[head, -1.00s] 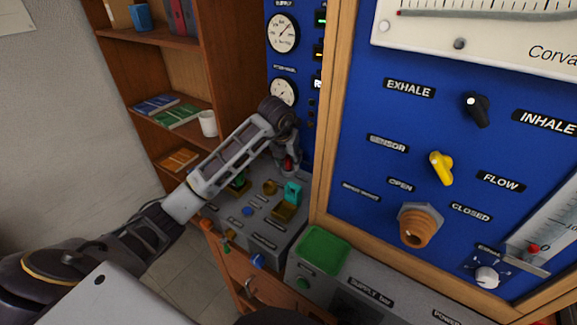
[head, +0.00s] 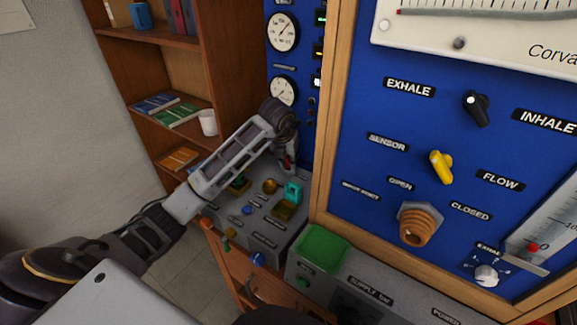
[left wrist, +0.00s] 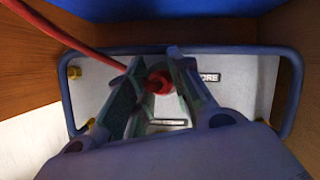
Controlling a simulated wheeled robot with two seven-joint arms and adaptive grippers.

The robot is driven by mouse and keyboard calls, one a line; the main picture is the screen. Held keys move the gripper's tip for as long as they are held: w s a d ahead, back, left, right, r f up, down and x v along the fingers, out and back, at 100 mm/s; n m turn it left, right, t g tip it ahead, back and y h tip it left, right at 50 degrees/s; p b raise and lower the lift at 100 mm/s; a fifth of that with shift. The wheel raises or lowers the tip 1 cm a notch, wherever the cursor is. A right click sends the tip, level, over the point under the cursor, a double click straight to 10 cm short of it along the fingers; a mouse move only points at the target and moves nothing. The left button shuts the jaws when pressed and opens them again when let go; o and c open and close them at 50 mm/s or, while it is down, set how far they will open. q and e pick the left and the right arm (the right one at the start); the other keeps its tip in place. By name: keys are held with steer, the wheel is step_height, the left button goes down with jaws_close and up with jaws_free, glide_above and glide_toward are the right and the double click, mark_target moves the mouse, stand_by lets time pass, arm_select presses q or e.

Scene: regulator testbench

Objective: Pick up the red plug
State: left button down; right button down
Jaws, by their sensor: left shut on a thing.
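The red plug (left wrist: 158,82) shows in the left wrist view between the fingers of my left gripper (left wrist: 152,80), with a red cable (left wrist: 70,40) running off to the upper left. The left gripper is shut on the plug. In the head view my left gripper (head: 288,160) is over the back of the grey console (head: 262,222), beside the blue panel, with a bit of red at its fingers. I cannot tell whether the plug is clear of the surface. My right gripper is not in view.
The grey console carries a teal part (head: 293,192), a brass knob (head: 270,186) and labels. A tall blue panel with a wooden frame (head: 334,120) stands close on the right. A wooden shelf with books and a white mug (head: 208,122) is behind.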

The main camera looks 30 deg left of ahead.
mark_target(288, 157)
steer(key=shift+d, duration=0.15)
arm_select(q)
steer(key=shift+r, duration=0.2)
steer(key=shift+r, duration=0.9)
step_height(288, 157, up, 6)
steer(key=shift+f+b, duration=0.1)
steer(key=shift+b, duration=0.3)
steer(key=shift+r, duration=1)
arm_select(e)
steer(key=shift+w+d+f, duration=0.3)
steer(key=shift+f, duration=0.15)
